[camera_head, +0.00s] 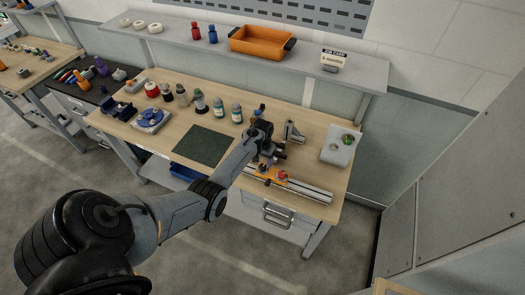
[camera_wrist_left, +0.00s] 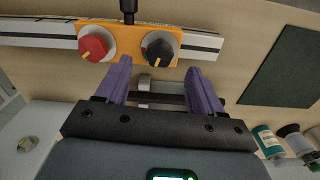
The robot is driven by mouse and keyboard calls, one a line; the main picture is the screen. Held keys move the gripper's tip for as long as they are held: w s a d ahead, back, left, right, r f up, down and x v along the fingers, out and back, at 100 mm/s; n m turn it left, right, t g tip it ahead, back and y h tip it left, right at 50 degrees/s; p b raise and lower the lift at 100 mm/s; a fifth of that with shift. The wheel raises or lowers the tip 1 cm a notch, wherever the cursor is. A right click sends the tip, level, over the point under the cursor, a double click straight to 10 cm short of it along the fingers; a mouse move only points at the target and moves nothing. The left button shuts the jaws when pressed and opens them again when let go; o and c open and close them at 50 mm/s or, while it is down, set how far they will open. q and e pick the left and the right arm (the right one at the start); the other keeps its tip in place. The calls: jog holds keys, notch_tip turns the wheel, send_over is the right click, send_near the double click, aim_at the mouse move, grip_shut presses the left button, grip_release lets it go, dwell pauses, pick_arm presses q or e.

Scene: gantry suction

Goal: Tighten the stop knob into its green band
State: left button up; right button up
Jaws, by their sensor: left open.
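An orange stop block (camera_head: 264,178) sits on a pale rail (camera_head: 310,191) at the bench's front edge. In the left wrist view the block (camera_wrist_left: 128,30) carries a red knob (camera_wrist_left: 96,45) and a black knob (camera_wrist_left: 159,51), each with a yellow pointer mark. Contact cannot be told. My right gripper is not in view.
A dark green mat (camera_head: 202,146) lies left of my left arm. Several bottles (camera_head: 200,102) stand behind it. A white panel (camera_head: 335,156) with a green part lies at the right. An orange bin (camera_head: 262,40) sits on the shelf above.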

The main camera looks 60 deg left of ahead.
aim_at(262, 167)
pick_arm(q)
notch_tip(262, 167, up, 6)
jog(key=shift+r, duration=0.2)
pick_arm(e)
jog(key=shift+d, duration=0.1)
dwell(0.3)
